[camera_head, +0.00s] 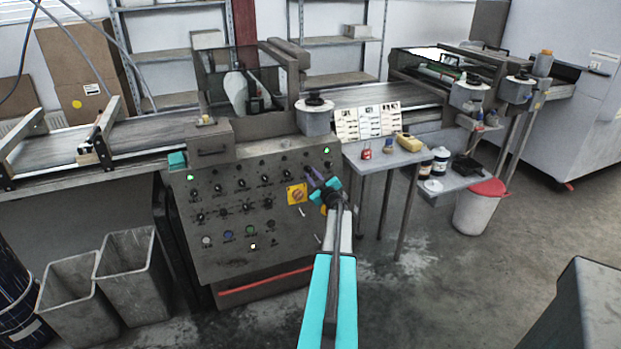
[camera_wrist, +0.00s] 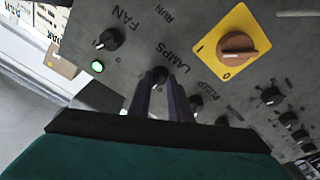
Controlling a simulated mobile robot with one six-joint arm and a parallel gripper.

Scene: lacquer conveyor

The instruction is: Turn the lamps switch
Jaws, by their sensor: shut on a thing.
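The lamps switch (camera_wrist: 157,74) is a small dark knob on the grey control panel (camera_wrist: 205,25), beside the printed word LAMPS. In the wrist view my gripper (camera_wrist: 162,82) reaches it with both dark fingers, shut on the knob, which is partly hidden between the fingertips. In the head view my gripper (camera_head: 314,180) is at the right side of the sloping control panel (camera_head: 235,265), and the switch is hidden behind it. How far the switch is turned cannot be told.
A yellow-plated rotary switch (camera_wrist: 236,47) sits close to the lamps switch. The fan knob (camera_wrist: 111,39) and a lit green lamp (camera_wrist: 97,66) are on the other side. A small table (camera_head: 385,157) stands right of the panel. Open bins (camera_head: 133,275) stand at the left.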

